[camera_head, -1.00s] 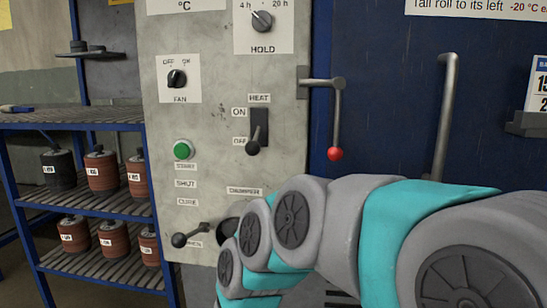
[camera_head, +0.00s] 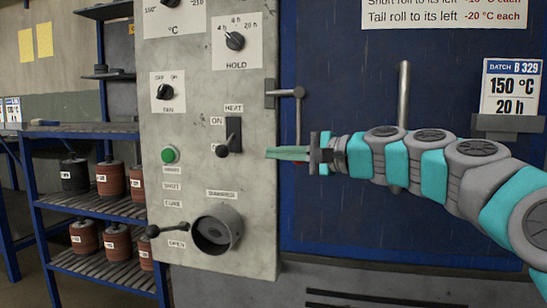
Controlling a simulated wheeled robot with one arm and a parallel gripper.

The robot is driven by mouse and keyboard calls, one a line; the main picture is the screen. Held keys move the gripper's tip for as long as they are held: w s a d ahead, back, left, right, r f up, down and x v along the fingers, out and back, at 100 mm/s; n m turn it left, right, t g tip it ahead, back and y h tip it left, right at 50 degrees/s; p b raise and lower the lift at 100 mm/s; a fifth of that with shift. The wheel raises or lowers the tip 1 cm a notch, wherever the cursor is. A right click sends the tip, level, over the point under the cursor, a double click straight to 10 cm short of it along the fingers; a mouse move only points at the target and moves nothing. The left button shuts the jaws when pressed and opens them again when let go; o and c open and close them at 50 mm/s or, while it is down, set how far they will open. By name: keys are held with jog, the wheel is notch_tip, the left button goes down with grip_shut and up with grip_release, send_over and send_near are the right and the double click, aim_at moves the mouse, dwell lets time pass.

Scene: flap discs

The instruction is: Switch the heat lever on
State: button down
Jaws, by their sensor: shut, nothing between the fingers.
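The heat lever (camera_head: 224,149) is a dark handle with a round knob on a black slot plate (camera_head: 233,131), under the HEAT label on the grey control panel (camera_head: 192,90). Its knob is at the lower end, by the OFF label; the ON label (camera_head: 216,120) is at the upper end. My gripper (camera_head: 268,153) is to the right of the lever, at about the knob's height, with its green fingers pointing left. The fingers are together and empty. A gap shows in the picture between the fingertips and the knob; its depth is hard to tell.
A door latch handle (camera_head: 298,110) is just above and behind my gripper. The green start button (camera_head: 169,155) is left of the lever. A round damper outlet (camera_head: 216,230) sticks out below, with a black-knobbed damper lever (camera_head: 165,230) beside it. A shelf (camera_head: 95,204) with rolls stands left.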

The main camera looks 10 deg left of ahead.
aim_at(227, 145)
dwell(0.3)
jog(key=x, duration=1)
dwell(0.4)
jog(key=shift+r+m+p, duration=0.2)
jog(key=shift+m+p, duration=0.1)
jog(key=shift+p, duration=0.45)
jog(key=shift+s+p, duration=0.1)
jog(key=shift+p, duration=0.4)
